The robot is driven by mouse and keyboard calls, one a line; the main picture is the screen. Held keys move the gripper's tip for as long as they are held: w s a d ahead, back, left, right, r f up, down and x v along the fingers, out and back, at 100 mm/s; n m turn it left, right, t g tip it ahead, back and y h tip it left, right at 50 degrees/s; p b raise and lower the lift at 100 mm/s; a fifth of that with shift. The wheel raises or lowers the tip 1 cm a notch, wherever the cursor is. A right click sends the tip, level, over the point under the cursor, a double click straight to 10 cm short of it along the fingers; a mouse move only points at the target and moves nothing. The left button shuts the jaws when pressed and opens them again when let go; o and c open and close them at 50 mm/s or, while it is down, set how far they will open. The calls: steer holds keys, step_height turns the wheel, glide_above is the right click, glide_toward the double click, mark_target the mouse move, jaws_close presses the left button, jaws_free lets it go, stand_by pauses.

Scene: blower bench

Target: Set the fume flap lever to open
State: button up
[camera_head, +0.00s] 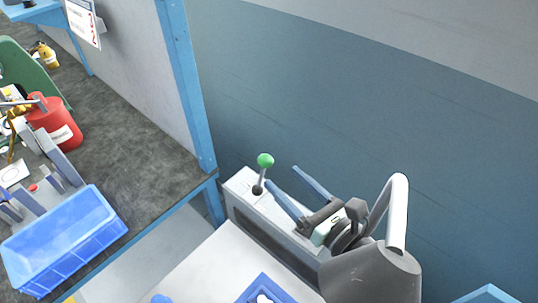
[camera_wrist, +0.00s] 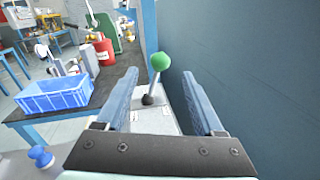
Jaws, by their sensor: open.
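The fume flap lever (camera_head: 262,173) has a green ball knob on a thin grey stem. It stands on top of a long pale grey box (camera_head: 245,187) against the wall, with a dark boot at its base. In the wrist view the lever (camera_wrist: 155,78) stands between my two fingers and beyond them, leaning slightly right. My gripper (camera_head: 300,197) is open, with blue fingers spread apart. In the head view it is to the right of the knob, with its fingers pointing toward it. Nothing is between the fingers at their tips except the view of the lever. Markings on the box are too small to read.
A dark bench (camera_head: 120,150) with a blue frame stands at left, holding a blue crate (camera_head: 95,262) and a red can (camera_head: 55,125). A blue post (camera_head: 185,85) rises behind the lever's left. The wall (camera_head: 350,110) runs close along the box's right side.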

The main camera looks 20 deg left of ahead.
mark_target(265, 160)
steer(key=p+x, duration=0.1)
steer(key=x, duration=0.6)
steer(key=shift+w+a, duration=0.15)
steer(key=shift+a, duration=0.1)
jaws_close()
stand_by(1.1)
